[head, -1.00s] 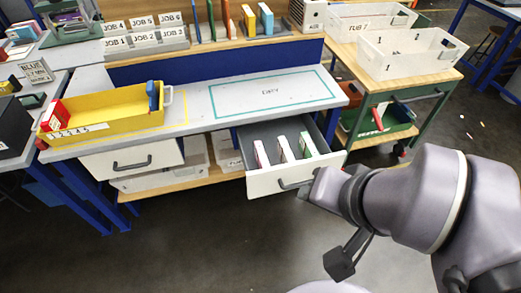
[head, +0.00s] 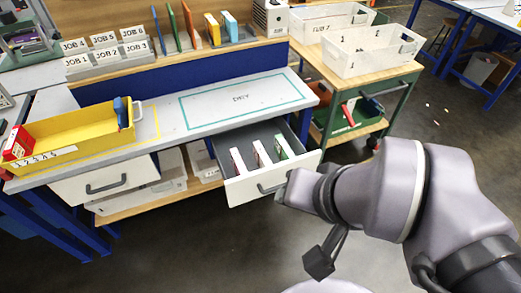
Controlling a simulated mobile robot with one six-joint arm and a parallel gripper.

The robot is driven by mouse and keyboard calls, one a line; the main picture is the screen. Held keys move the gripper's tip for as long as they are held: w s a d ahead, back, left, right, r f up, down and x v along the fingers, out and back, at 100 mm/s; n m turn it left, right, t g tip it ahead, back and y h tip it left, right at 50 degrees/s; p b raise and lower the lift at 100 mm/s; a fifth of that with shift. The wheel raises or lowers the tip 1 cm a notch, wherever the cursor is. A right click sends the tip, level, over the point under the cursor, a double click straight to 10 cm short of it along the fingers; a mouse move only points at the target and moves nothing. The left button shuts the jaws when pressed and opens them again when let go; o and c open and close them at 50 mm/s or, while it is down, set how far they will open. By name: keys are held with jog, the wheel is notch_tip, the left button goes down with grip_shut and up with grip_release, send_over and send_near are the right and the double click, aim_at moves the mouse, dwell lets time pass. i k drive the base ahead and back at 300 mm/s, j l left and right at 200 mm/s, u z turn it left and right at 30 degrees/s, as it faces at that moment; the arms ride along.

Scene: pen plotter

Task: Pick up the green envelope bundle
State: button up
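An open drawer (head: 285,172) under the bench holds three upright bundles in a row. The rightmost shows a green face and a white edge (head: 284,147); it looks like the green envelope bundle. The other two, a pink-and-white one (head: 237,160) and a white one with red (head: 262,153), stand to its left. My gripper (head: 282,190) is at the right end of the drawer's dark handle (head: 268,189), in front of and below the bundles. Its fingers are too small and hidden to show whether they are open or touch the handle.
A yellow tray (head: 75,127) with a red-and-white box (head: 18,143) and a blue item (head: 121,112) stands on the bench's left. The outlined "DRY" area (head: 240,98) is bare. A wooden-topped cart (head: 375,75) with white tubs stands right. Upright coloured boards (head: 173,27) stand behind.

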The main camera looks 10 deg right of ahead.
aim_at(282, 148)
jog(key=i+z, duration=0.3)
jog(key=i, duration=0.25)
jog(key=i+z, duration=0.35)
jog(key=i, duration=0.2)
